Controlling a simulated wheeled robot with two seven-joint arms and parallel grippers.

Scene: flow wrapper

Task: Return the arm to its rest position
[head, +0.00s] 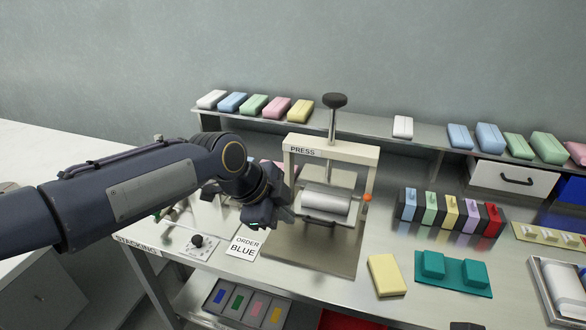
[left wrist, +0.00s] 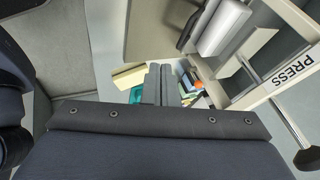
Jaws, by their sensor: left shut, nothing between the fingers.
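My left arm comes in from the left in the head view. Its gripper (head: 266,215) is above the table, just left of the press (head: 327,200) and behind the "ORDER BLUE" card (head: 244,247). In the left wrist view the two fingers (left wrist: 160,85) are together, with nothing between them. The press frame (left wrist: 285,62) and its roller (left wrist: 222,28) show to the right of the fingers there.
A yellow block (head: 386,275) and a teal tray (head: 452,273) lie right of the press. A row of coloured holders (head: 448,212) stands behind them. The back shelf (head: 370,130) carries several coloured packs. Bare tabletop lies between the press and the holders.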

